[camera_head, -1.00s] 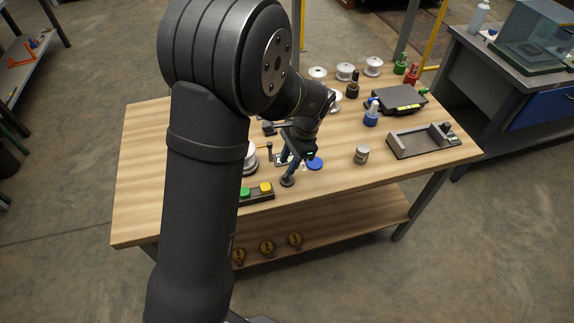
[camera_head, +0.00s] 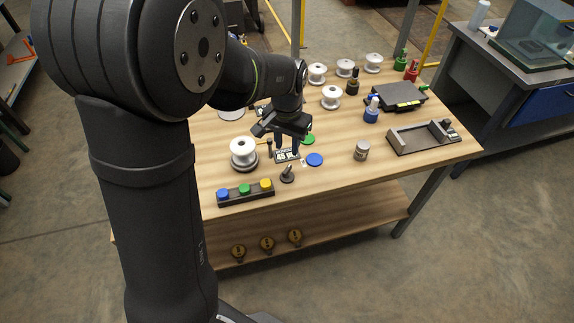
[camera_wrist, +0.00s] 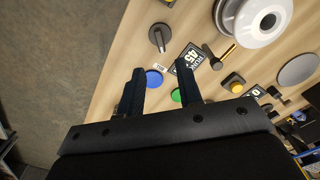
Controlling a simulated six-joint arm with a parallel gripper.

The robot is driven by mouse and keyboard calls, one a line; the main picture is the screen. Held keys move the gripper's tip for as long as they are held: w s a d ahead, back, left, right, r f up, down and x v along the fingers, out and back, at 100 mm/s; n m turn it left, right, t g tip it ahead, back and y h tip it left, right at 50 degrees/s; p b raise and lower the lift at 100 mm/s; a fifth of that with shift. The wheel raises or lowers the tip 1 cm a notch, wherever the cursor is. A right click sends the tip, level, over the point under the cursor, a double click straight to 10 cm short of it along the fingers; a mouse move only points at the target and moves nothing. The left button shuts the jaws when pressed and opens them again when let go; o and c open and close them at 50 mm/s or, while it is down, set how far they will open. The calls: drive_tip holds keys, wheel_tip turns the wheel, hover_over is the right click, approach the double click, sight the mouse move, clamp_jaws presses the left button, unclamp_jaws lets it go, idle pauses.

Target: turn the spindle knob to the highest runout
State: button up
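The spindle knob (camera_head: 287,173) is a dark lever-shaped knob on a round base near the table's front edge. It stands free in the wrist view (camera_wrist: 160,38), beyond my fingertips. A white insulator (camera_head: 243,152) sits on a dark round spindle base to the knob's left. A runout display (camera_head: 287,155) lies behind the knob; it shows "45" in the wrist view (camera_wrist: 188,58), partly covered by a finger. A brass-coloured probe (camera_wrist: 226,55) on a dark post reaches towards the insulator. My gripper (camera_wrist: 160,68) is open and empty, above the table behind the knob.
A block with blue, green and yellow buttons (camera_head: 222,199) lies at the front left. Blue (camera_head: 315,160) and green (camera_head: 308,139) discs lie near the display. A grey cup (camera_head: 361,152), a grey tray (camera_head: 392,139) and spare white insulators (camera_head: 331,97) stand right and behind.

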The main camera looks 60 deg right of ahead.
sight(287, 169)
wheel_tip(287, 169, down, 10)
drive_tip(key=shift+r, duration=0.15)
drive_tip(key=shift+c, duration=0.2)
clamp_jaws()
